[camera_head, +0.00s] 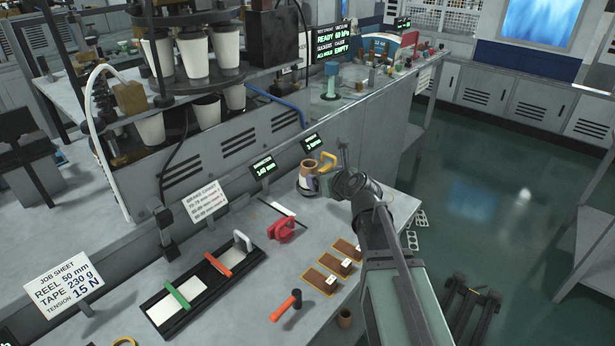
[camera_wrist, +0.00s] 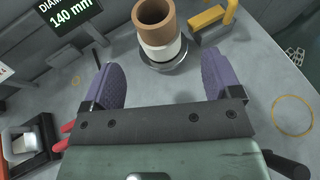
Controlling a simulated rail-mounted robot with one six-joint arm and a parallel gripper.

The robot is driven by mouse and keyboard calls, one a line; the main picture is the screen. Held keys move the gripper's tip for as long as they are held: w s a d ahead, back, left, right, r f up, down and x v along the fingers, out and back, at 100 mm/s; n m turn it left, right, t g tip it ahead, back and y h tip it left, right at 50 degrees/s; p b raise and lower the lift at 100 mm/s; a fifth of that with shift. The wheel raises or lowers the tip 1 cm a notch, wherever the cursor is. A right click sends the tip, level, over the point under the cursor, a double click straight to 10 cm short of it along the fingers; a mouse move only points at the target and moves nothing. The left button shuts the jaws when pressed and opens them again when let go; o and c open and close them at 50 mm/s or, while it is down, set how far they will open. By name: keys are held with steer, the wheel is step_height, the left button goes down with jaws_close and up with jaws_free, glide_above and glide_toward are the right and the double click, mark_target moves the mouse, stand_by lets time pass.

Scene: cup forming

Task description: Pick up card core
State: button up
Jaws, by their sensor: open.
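The card core, a brown open-topped tube (camera_head: 307,169), stands upright at the back of the bench. In the wrist view the brown tube (camera_wrist: 153,22) has a white band below it and a round metal base (camera_wrist: 166,64) beneath; I cannot tell whether the white part belongs to the core. My gripper (camera_wrist: 160,64) is open, its two purple fingers spread wide, with nothing between them. The core stands just beyond the fingertips, roughly centred. In the head view my gripper (camera_head: 327,183) is beside the core, partly hidden by my wrist.
A yellow bracket (camera_head: 328,159) stands close right of the core. A red tool (camera_head: 282,229), a black fixture (camera_head: 203,284), wooden blocks (camera_head: 333,265) and an orange-handled hammer (camera_head: 287,305) lie nearer. Display panels line the back.

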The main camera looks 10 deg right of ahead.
mark_target(313, 173)
steer(key=b+x, duration=0.3)
steer(key=x, duration=0.6)
steer(key=shift+w+a+f, duration=0.1)
steer(key=shift+a+f, duration=0.05)
steer(key=shift+a, duration=0.1)
steer(key=c, duration=1.1)
step_height(313, 173, up, 20)
steer(key=p, duration=2)
